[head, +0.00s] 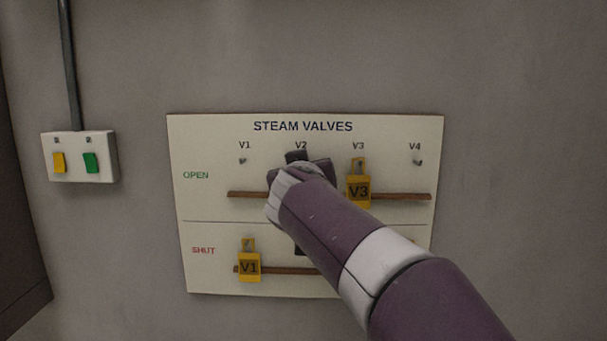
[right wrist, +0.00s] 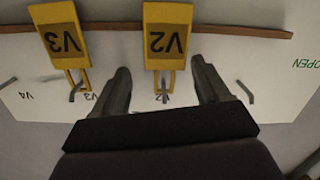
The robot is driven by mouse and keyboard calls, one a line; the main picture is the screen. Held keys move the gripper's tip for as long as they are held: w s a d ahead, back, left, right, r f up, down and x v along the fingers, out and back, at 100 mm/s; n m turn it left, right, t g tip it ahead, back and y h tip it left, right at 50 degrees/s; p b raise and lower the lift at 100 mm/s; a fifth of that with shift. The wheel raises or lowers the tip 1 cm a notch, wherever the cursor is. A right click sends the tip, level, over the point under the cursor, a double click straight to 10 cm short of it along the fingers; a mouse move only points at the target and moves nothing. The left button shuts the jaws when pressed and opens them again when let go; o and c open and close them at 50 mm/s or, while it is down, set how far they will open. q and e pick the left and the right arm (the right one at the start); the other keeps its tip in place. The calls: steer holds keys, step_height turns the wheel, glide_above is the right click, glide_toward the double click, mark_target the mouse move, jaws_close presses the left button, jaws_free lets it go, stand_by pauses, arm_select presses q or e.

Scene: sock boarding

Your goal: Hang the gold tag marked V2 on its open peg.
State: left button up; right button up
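The gold V2 tag (right wrist: 166,38) is in the right wrist view, which shows the board upside down. Its loop is at the peg (right wrist: 164,97) under the V2 label in the OPEN row and appears to hang around it. The tag's body lies against the wooden strip. My right gripper (right wrist: 160,66) is open, a finger on each side of the tag with gaps between. In the head view my right gripper (head: 300,160) and arm cover the V2 tag and peg. My left gripper is not in view.
The V3 tag (head: 359,190) hangs on its OPEN peg, close beside my right gripper. The V1 tag (head: 249,266) hangs in the SHUT row. The V4 OPEN peg (head: 417,162) and V1 OPEN peg (head: 243,161) are bare. A switch box (head: 107,150) is on the wall at left.

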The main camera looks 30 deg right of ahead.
steer(key=b+v, duration=0.3)
steer(key=v, duration=0.9)
steer(key=shift+s, duration=0.3)
